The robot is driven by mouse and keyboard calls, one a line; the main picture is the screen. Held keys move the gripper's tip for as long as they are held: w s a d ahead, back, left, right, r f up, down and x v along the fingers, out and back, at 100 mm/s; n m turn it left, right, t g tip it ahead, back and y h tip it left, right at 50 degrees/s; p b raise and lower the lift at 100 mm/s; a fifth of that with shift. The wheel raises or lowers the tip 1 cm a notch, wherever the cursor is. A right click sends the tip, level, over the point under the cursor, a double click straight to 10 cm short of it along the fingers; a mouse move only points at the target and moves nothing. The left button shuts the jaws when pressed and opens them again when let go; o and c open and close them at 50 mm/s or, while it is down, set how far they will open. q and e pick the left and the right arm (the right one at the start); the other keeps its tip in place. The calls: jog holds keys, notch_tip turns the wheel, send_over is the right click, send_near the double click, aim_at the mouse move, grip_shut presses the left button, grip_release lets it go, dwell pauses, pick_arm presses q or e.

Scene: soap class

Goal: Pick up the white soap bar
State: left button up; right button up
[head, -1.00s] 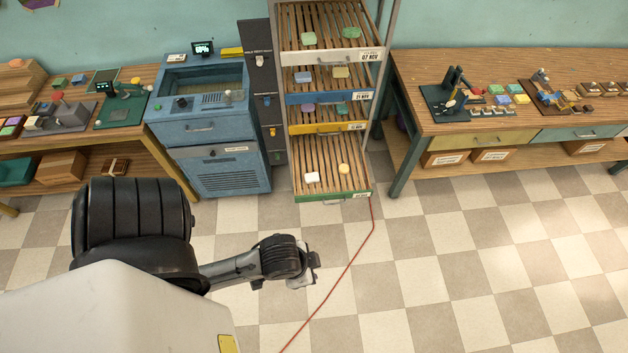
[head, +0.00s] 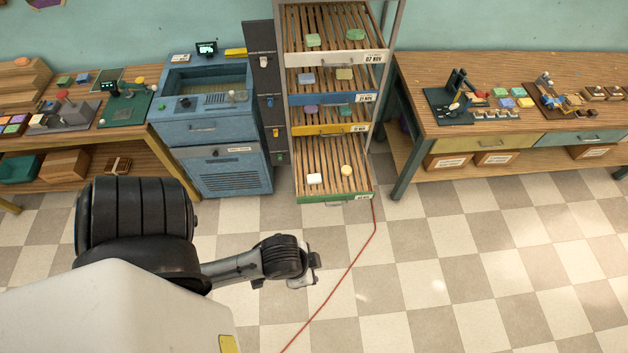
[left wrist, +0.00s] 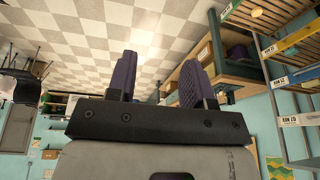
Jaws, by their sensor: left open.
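The white soap bar (head: 315,179) lies on the lowest slatted shelf of the drying rack, near its front left, with a round yellow soap (head: 346,170) to its right. My left gripper (head: 312,270) is in front of and below the rack in the head view, over the floor and well apart from the soap. In the left wrist view its two dark fingers (left wrist: 158,82) stand apart with nothing between them. The soap bar does not show in the left wrist view. My right gripper is in neither view.
The drying rack's green-edged lowest shelf (head: 335,198) has shelves close above it. A blue cabinet (head: 215,130) stands left of the rack, and a wooden workbench (head: 500,95) stands to the right. A red cable (head: 350,262) runs over the otherwise clear checkered floor.

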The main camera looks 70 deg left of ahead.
pick_arm(q)
jog(key=o, duration=0.7)
jog(key=shift+d, duration=0.15)
